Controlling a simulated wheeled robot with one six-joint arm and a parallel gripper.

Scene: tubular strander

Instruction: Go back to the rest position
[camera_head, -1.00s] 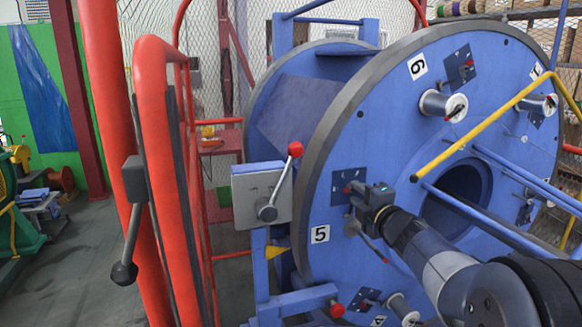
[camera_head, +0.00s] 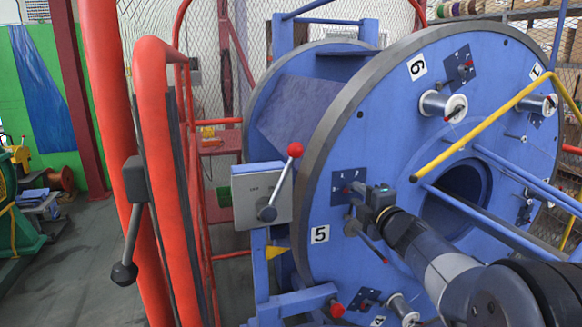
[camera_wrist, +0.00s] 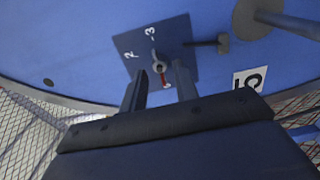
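My gripper (camera_head: 356,208) is in front of the blue strander disc (camera_head: 400,110), close to the dark blue plate (camera_head: 345,181) beside the label 5. In the wrist view, my gripper's two fingers (camera_wrist: 158,82) are spread apart with nothing held between them. Beyond the fingertips is a small selector knob (camera_wrist: 155,58) with a red pointer, on the numbered plate (camera_wrist: 180,38). The pointer is turned toward the gripper side of the plate. The gap between fingertips and knob is hard to judge.
A control box (camera_head: 262,194) with a red-tipped lever stands left of the disc. Red guard rails (camera_head: 160,180) rise at the left. A yellow bar (camera_head: 490,124) and blue bars (camera_head: 485,222) cross near my arm. Spools (camera_head: 442,105) stick out from the disc.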

